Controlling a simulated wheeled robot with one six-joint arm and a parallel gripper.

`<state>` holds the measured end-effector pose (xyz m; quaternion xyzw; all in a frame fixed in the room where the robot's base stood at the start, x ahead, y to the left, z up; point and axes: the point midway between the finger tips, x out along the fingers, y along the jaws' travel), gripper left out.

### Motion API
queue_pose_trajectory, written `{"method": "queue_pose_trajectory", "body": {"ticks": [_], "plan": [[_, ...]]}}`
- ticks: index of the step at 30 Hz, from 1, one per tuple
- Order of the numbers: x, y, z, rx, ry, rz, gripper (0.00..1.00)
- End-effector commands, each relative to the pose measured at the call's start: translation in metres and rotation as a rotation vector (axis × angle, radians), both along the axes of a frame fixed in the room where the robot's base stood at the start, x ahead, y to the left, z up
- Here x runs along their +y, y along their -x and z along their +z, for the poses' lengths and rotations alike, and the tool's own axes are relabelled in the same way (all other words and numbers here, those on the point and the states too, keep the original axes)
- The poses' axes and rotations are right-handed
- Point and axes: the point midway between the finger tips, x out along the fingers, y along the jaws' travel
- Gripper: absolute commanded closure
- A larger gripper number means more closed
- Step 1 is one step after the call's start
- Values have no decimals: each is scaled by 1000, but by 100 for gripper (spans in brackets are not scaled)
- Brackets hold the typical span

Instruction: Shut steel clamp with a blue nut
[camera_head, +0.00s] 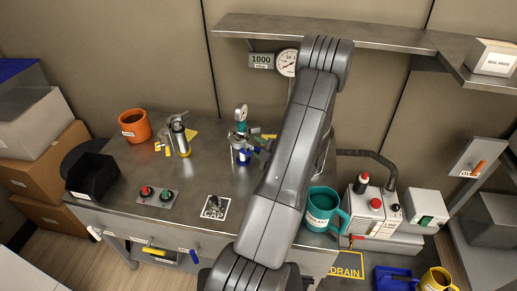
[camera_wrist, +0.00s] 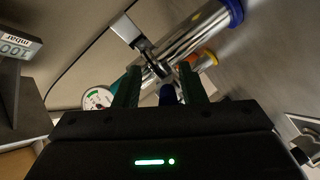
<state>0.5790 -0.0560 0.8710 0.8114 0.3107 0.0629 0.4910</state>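A steel fitting with blue parts (camera_head: 241,152) stands on the bench left of my arm in the head view; the clamp's details are too small to tell there. In the wrist view a shiny steel tube (camera_wrist: 196,36) with a blue end runs diagonally above my fingers. Steel clamp parts (camera_wrist: 152,60) lie across its lower end, with a flat lever pointing up left. In the head view my arm largely hides the gripper.
A second steel fitting with yellow parts (camera_head: 179,136) stands to the left, near an orange mug (camera_head: 134,126). A teal mug (camera_head: 321,208) and a button box (camera_head: 368,208) are to the right. A shelf (camera_head: 330,34) hangs above the gauge. The bench's front left holds two buttons (camera_head: 156,195).

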Motion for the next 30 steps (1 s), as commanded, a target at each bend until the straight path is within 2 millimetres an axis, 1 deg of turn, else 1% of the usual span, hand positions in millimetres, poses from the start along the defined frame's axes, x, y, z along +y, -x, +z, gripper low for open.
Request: {"method": "queue_pose_trajectory", "body": {"ticks": [10, 14, 17, 24, 30], "plan": [[0, 2, -3, 7, 0, 1, 64], [-5, 9, -2, 9, 1, -1, 64], [-15, 21, 1, 8, 1, -3, 64], [-45, 64, 12, 6, 1, -4, 64], [-65, 93, 21, 5, 1, -2, 64]]}}
